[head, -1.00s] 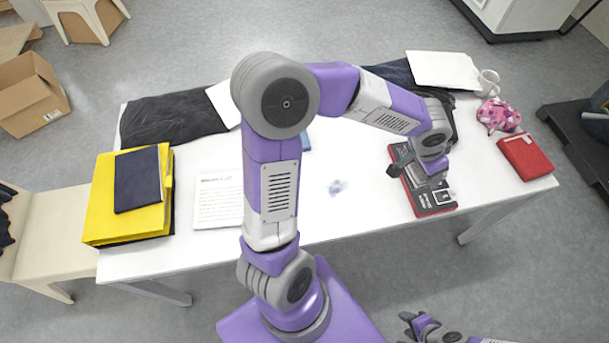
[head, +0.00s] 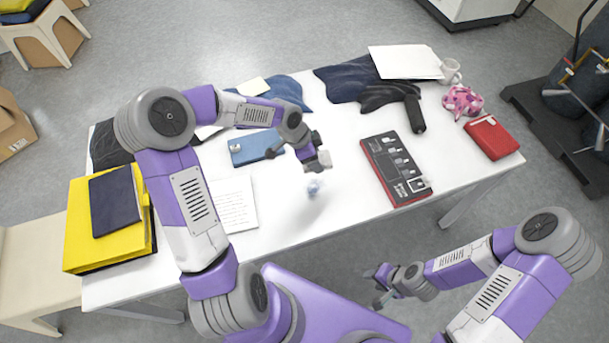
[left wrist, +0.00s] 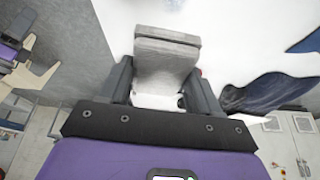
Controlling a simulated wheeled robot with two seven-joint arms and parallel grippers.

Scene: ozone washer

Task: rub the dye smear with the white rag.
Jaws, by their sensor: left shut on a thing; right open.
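The dye smear (head: 314,188) is a small blue-grey spot on the white table, right of the printed sheet. My left gripper (head: 318,162) is just behind the smear in the head view, over the table. In the left wrist view it is shut on the white rag (left wrist: 167,52), a pale folded block between the fingers. In the head view the rag is small and mostly hidden by the gripper. I cannot tell whether it touches the table. My right gripper (head: 378,286) is open and empty, in front of the table's near edge.
A red-edged black panel (head: 396,168) lies right of the smear. Dark cloths, a black handheld tool (head: 415,113) and a mug (head: 450,71) are at the back. Table around the smear is clear.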

